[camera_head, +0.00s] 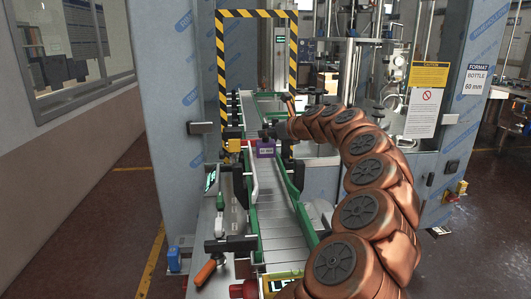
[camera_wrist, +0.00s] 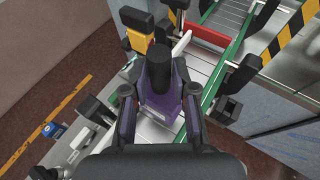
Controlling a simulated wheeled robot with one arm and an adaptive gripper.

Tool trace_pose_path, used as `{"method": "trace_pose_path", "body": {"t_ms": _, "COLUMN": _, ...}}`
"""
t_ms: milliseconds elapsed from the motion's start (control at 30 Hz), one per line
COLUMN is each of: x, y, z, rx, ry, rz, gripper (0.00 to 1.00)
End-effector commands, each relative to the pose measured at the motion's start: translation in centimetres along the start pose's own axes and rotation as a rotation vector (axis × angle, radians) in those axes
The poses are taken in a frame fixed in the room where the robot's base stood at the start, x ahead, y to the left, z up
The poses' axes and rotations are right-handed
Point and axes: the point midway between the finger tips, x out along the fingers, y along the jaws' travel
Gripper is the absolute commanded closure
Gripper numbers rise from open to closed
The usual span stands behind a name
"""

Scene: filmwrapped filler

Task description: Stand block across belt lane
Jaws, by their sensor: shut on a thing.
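The purple block (camera_head: 265,148) has a pale label in the head view and is at the belt lane (camera_head: 277,225), between the side guides. In the wrist view the block (camera_wrist: 160,112) shows between the finger links, with a dark upright post at the fingertips. My gripper (camera_wrist: 165,70) is shut on the block; in the head view my gripper (camera_head: 274,131) is small, just above it. The lane (camera_wrist: 155,132) has pale slats and green rails. The block's underside is hidden, so I cannot tell whether it touches the slats.
A red bar (camera_wrist: 205,33) crosses the lane beyond the block. Black clamps (camera_wrist: 226,109) line both sides. A striped yellow-black frame (camera_head: 220,75) stands over the far belt. An orange-handled lever (camera_head: 206,271) is at the near left. Tall wrapped panels flank the lane.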

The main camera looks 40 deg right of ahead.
Motion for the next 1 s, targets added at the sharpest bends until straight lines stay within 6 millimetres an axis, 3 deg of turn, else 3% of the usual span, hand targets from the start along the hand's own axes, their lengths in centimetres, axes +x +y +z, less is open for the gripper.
{"method": "trace_pose_path", "body": {"t_ms": 500, "x": 2.0, "y": 0.3, "z": -5.1, "rx": 0.0, "ry": -0.001, "rz": 0.006, "gripper": 1.0}}
{"method": "trace_pose_path", "body": {"t_ms": 1000, "x": 2.3, "y": 0.3, "z": -5.7, "rx": -0.003, "ry": -0.002, "rz": 0.004, "gripper": 1.0}}
